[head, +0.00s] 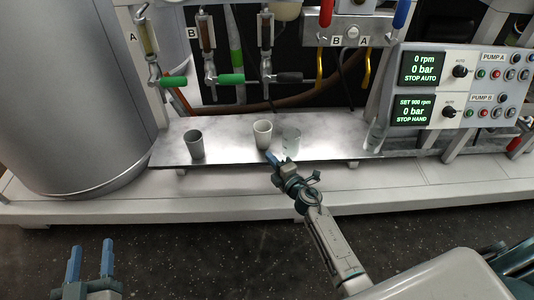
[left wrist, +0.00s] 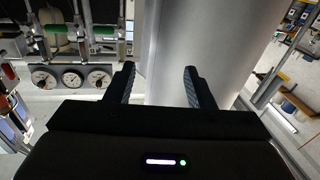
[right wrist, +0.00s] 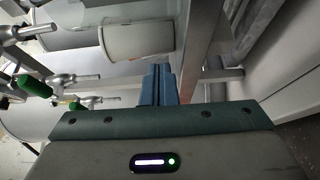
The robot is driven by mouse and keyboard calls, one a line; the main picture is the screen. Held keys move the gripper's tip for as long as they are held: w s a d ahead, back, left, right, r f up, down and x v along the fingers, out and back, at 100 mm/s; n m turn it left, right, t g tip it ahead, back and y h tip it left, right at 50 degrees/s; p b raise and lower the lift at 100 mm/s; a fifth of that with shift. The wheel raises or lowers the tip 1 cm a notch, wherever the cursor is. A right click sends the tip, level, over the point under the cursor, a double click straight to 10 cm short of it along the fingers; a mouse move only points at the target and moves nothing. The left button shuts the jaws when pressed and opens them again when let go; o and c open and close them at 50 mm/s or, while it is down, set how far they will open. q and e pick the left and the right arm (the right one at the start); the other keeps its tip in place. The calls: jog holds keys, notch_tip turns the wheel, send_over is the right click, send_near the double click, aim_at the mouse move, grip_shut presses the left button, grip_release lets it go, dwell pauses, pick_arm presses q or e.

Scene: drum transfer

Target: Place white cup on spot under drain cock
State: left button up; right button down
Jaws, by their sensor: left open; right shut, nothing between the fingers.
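The white cup (head: 262,134) stands upright on the metal shelf (head: 225,143), roughly below the drain cock with the dark handle (head: 289,77). Two green-handled cocks, one far left (head: 172,81) and one in the middle (head: 231,79), hang to its left. My right gripper (head: 273,160) is shut and empty, just in front of and slightly right of the white cup, apparently not holding it. In the right wrist view its fingers (right wrist: 158,85) are together below a pale cup-like cylinder (right wrist: 138,40), probably the white cup. My left gripper (head: 90,262) is open and empty over the floor.
A grey cup (head: 194,143) stands left on the shelf. A translucent cup (head: 291,139) stands close right of the white cup, and a clear vessel (head: 376,135) farther right. A big metal tank (head: 70,90) is at left; it also fills the left wrist view (left wrist: 185,50). A pump panel (head: 460,87) is at right.

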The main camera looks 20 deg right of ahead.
pick_arm(q)
jog(key=shift+s+f+g, duration=0.25)
jog(key=shift+f+g, duration=0.25)
jog(key=shift+f, duration=0.3)
pick_arm(e)
jog(key=v, duration=0.7)
jog(key=shift+s, duration=0.3)
